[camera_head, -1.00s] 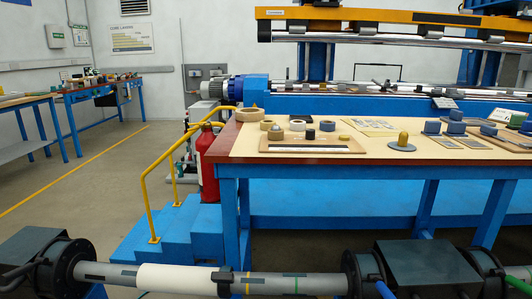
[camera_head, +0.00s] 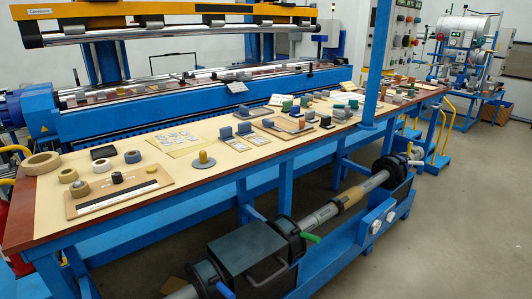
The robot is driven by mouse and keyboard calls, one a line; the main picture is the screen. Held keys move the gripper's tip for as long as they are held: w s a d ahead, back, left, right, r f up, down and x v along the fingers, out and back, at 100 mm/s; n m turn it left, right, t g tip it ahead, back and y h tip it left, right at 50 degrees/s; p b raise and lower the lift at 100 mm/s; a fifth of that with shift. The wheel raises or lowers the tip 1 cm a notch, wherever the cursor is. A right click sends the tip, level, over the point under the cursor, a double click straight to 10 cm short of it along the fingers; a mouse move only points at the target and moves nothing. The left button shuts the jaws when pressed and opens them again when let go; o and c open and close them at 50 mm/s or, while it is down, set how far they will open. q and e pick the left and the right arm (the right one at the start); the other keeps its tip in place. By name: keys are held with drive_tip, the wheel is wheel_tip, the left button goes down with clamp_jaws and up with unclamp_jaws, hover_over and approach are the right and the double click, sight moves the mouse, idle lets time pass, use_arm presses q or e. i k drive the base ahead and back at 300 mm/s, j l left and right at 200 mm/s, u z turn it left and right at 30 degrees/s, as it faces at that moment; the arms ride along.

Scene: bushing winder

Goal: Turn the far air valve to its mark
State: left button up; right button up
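I cannot single out the far air valve with certainty. A grey shaft (camera_head: 325,213) runs between dark end housings in front of the long table. At its near housing (camera_head: 249,257) are blue levers, one on top (camera_head: 255,213), and a green lever (camera_head: 308,238). No mark is readable at this size. Neither of my grippers is in view.
A long table (camera_head: 235,165) full of small parts and tape rolls stands between me and the blue winding machine (camera_head: 140,117). A blue post (camera_head: 376,60) rises at the table's front edge. A control panel (camera_head: 403,30) is behind. Floor at the right (camera_head: 470,220) is clear.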

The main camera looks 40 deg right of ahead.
sight(391, 215)
drive_tip(key=l+z, duration=0.1)
drive_tip(key=z, duration=0.6)
drive_tip(key=l+z, duration=0.1)
drive_tip(key=z, duration=0.25)
drive_tip(key=i+l+z, duration=0.95)
drive_tip(key=i+l, duration=0.45)
drive_tip(key=i, duration=0.2)
drive_tip(key=z, duration=0.05)
